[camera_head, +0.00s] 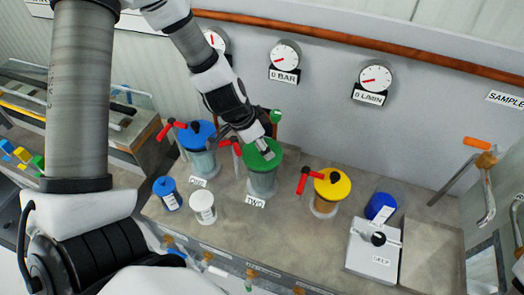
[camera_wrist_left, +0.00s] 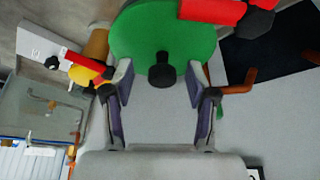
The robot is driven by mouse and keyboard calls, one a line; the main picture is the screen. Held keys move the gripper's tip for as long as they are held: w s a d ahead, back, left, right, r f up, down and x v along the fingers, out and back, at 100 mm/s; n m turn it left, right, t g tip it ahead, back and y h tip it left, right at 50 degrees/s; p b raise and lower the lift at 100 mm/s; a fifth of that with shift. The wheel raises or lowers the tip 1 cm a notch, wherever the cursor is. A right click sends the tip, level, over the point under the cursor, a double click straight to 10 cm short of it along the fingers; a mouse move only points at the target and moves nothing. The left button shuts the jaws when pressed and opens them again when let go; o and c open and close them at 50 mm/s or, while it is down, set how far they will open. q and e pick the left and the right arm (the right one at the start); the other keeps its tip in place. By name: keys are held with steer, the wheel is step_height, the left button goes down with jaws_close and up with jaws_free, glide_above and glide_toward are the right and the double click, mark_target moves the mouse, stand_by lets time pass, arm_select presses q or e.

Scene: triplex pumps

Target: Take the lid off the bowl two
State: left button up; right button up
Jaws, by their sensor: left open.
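Bowl two is the clear vessel (camera_head: 262,184) behind the label TWO, in the middle of the bench. Its green lid (camera_head: 262,155) sits on top, and it also fills the upper middle of the left wrist view (camera_wrist_left: 160,35). A black knob (camera_wrist_left: 162,70) stands out from the lid. My left gripper (camera_head: 264,150) is over the lid in the head view. In the left wrist view its open fingers (camera_wrist_left: 160,84) stand on either side of the knob, with gaps to it. Whether a finger touches the lid is unclear. My right gripper is not in view.
A blue-lidded vessel (camera_head: 197,135) stands left of bowl two and a yellow-lidded one (camera_head: 332,184) right. Red handles (camera_head: 305,180) stick out beside the lids. A blue jar (camera_head: 167,193) and white jar (camera_head: 203,207) stand in front. The gauge wall rises behind.

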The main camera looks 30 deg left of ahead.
arm_select(q)
steer(key=shift+w+f, duration=0.1)
steer(key=shift+w, duration=0.05)
jaws_close()
